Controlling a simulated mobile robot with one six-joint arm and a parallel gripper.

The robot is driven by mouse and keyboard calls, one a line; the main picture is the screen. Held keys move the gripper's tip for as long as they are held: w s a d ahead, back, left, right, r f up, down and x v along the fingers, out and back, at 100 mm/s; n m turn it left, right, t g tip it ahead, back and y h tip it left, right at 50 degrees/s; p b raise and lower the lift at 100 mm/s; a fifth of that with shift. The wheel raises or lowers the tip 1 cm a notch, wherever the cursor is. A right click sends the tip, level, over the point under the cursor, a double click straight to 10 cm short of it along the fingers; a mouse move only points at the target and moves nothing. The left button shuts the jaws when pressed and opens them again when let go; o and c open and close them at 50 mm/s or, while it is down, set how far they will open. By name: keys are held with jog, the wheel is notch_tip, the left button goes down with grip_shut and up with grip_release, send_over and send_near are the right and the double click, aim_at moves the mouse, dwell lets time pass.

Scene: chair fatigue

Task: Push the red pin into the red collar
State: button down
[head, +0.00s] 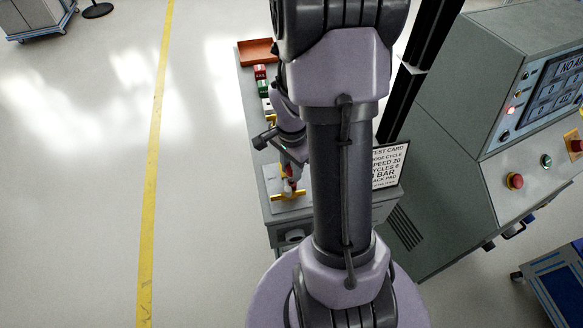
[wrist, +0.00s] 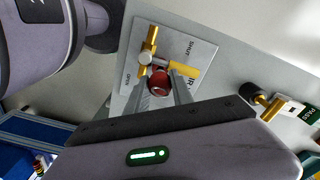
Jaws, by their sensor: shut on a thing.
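My gripper (wrist: 163,98) is shut on the red pin (wrist: 159,82), whose round red end shows between the fingertips in the wrist view. The pin is beside a brass valve (wrist: 148,47) with a yellow handle (wrist: 183,68), on a pale plate marked SHUT and OPEN. I cannot make out the red collar apart from the pin, nor whether the pin is inside it. In the head view my gripper (head: 290,184) points down over the plate at the near end of the grey bench, and the yellow handle (head: 288,197) shows just below it.
An orange tray (head: 257,52) and red and green blocks (head: 262,80) stand farther along the bench. A test card (head: 389,165) and a control console (head: 515,115) are on the right. In the wrist view a brass fitting with a black knob (wrist: 250,89) is to the right.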

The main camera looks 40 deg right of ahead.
jog(key=shift+f+b, duration=0.65)
jog(key=c, duration=1)
grip_release()
jog(key=shift+c, duration=0.2)
notch_tip(320, 180, up, 17)
jog(key=p, duration=0.7)
jog(key=shift+r, duration=0.2)
jog(key=s+a+r+n+t+b, duration=0.1)
jog(key=s+a+r+n+t, duration=0.1)
jog(key=a, duration=0.6)
jog(key=s+a+r+n+t+y+b, duration=0.1)
jog(key=s+a+r+n+t+b, duration=0.1)
jog(key=a+r+n, duration=0.2)
jog(key=s+a+r+n+t+y+b, duration=0.1)
jog(key=s+a+r+n, duration=0.1)
jog(key=a+n, duration=0.5)
jog(key=s+a, duration=0.1)
jog(key=a, duration=0.4)
jog(key=shift+r+n+t+b, duration=0.3)
jog(key=shift+r+n+t, duration=0.1)
